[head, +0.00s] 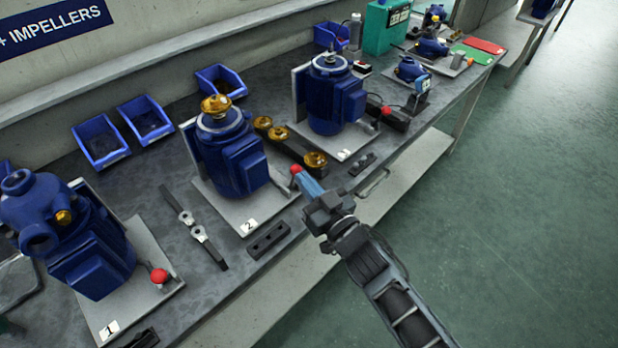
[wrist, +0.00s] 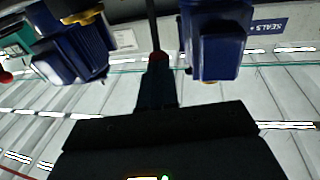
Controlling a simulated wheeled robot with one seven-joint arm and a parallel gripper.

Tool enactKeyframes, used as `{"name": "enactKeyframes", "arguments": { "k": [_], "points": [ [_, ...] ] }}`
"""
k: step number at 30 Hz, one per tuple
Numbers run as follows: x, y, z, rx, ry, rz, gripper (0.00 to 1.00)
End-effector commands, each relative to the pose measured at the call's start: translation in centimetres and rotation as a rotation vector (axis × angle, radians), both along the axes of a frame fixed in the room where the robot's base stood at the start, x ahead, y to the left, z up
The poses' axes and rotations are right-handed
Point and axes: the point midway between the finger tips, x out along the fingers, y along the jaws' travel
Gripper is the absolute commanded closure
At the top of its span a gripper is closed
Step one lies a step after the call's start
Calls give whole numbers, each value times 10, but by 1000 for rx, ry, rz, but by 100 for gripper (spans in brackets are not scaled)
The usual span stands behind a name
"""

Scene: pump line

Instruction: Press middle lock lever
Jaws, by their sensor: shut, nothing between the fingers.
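The middle lock lever stands beside the blue pump on the plate marked 2 (head: 240,215). Its red knob (head: 296,169) shows in the head view right at the tip of my gripper (head: 303,179). In the wrist view, the lever's dark rod (wrist: 152,25) runs up from the red knob (wrist: 161,56), which is mostly hidden behind my shut fingers (wrist: 156,78). My gripper is shut and empty, with its tips at the knob. I cannot tell whether they touch it.
Pump 1 (head: 95,255) and pump 3 (head: 333,95) flank the middle one, each with its own red-knobbed lever. Brass impellers sit on a dark rack (head: 290,148) behind the lever. A black block (head: 268,240) lies near the bench edge. The floor at right is clear.

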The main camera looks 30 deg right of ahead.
Motion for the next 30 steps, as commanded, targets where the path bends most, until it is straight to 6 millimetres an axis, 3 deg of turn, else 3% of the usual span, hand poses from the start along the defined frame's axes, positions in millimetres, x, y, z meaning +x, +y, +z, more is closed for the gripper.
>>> {"name": "enactKeyframes", "arguments": {
  "k": [14, 30],
  "points": [
    [27, 8, 19, 3, -5, 0, 100],
    [60, 19, 24, 2, -3, -1, 100]
  ]
}}
